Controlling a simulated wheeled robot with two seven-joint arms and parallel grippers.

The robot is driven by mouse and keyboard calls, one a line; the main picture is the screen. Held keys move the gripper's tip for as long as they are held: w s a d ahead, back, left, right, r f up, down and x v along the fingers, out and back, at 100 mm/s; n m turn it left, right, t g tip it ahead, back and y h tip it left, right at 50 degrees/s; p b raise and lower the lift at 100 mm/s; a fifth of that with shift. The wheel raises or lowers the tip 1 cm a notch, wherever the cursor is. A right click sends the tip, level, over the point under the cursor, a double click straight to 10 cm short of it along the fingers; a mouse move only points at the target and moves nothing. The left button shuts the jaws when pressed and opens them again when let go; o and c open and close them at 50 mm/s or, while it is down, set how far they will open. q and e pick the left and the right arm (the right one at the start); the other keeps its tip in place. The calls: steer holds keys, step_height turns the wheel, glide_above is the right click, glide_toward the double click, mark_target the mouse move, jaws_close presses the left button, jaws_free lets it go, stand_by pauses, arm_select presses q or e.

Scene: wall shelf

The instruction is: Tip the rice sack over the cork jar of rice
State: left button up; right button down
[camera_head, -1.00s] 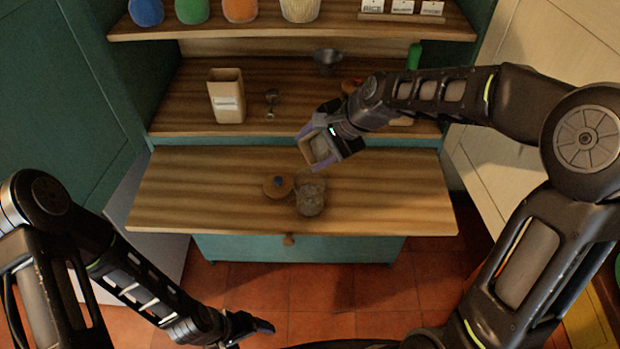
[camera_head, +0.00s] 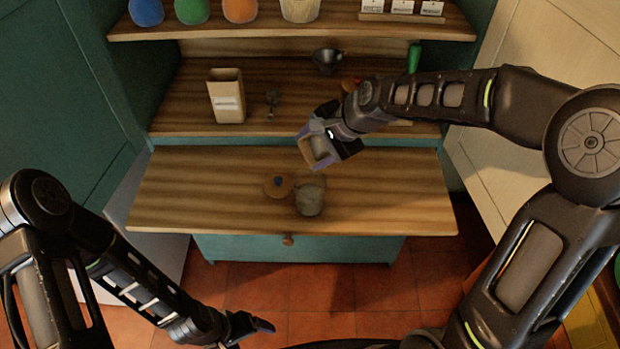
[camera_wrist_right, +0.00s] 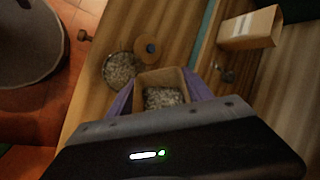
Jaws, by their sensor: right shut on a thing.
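The rice sack (camera_head: 320,151) is a small open-topped paper bag, held by my right gripper (camera_head: 316,140) above the back of the lower board and tilted toward the front. In the right wrist view the sack (camera_wrist_right: 160,80) shows rice inside, between purple fingers. The cork jar of rice (camera_head: 310,198) is a glass jar standing open on the lower board, below and in front of the sack. In the right wrist view the jar (camera_wrist_right: 119,72) has pale grains in it. Its cork lid (camera_head: 277,186) with a dark blue knob lies beside it. My left gripper (camera_head: 250,328) hangs low, away from the board; its opening is unclear.
On the shelf behind stand another paper bag (camera_head: 226,96), a metal scoop (camera_head: 271,102), a funnel (camera_head: 327,60) and a green bottle (camera_head: 414,57). Coloured jars and labelled boxes line the top shelf. The left and right parts of the lower board (camera_head: 190,195) are clear.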

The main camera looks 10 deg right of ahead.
steer(key=shift+r, duration=0.15)
stand_by(0.9)
steer(key=shift+a+t+h+b, duration=0.1)
steer(key=shift+t+h+b, duration=0.3)
steer(key=shift+h+b, duration=0.15)
stand_by(0.7)
steer(key=shift+s+n+b, duration=0.1)
steer(key=shift+n+b, duration=0.2)
steer(key=shift+b, duration=0.1)
steer(key=shift+s+a+f+t+h+b, duration=0.2)
steer(key=shift+f+t+h+b, duration=0.35)
steer(key=shift+b, duration=2.4)
steer(key=shift+a+b, duration=0.1)
steer(key=shift+b, duration=0.5)
steer(key=shift+n+t+b, duration=0.25)
steer(key=shift+n+b, duration=0.05)
steer(key=shift+b, duration=0.95)
